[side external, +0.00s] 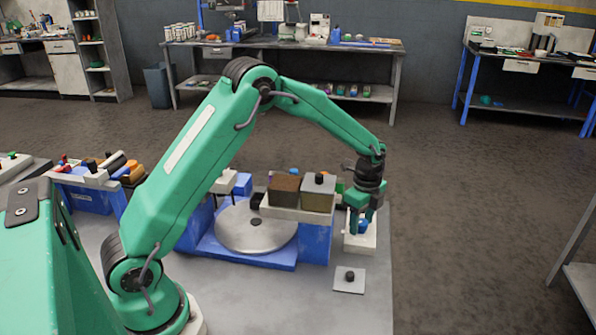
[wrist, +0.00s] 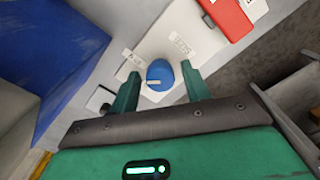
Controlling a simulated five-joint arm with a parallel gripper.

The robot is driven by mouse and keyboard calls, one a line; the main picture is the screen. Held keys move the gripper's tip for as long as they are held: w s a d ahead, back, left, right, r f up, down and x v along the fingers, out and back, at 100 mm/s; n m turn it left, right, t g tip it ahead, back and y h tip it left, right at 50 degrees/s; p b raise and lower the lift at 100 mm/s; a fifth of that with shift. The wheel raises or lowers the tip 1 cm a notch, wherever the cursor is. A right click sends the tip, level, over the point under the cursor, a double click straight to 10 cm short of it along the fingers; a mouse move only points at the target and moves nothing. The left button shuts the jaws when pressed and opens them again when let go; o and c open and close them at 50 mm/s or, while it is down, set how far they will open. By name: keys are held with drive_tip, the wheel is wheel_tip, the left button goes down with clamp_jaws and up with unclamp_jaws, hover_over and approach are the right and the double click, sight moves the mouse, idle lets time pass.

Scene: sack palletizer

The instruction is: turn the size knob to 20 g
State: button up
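The blue size knob (wrist: 160,72) sits on a white panel (wrist: 205,44) in the wrist view. A pale pointer mark on the knob lies toward its lower left side. Two small printed labels stand on the panel, one up-left and one up-right of the knob; their text is too small to read surely. My gripper (wrist: 160,70) is open, with one green finger on each side of the knob and a visible gap on both sides. In the side external view my gripper (side external: 360,213) points down over the knob (side external: 362,226) and partly hides it; the white panel (side external: 360,243) shows below.
A red box (wrist: 228,14) lies close to the panel's upper right in the wrist view. A small plate with a black knob (side external: 349,277) is in front. A blue stand (side external: 315,243) and grey turntable (side external: 240,232) are to the left.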

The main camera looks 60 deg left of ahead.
sight(362, 222)
drive_tip(key=c, duration=0.8)
drive_tip(key=shift+o, duration=0.2)
drive_tip(key=shift+n, duration=2.4)
drive_tip(key=shift+r, duration=0.1)
drive_tip(key=o, duration=1)
drive_tip(key=shift+r, duration=0.1)
drive_tip(key=shift+r, duration=3.8)
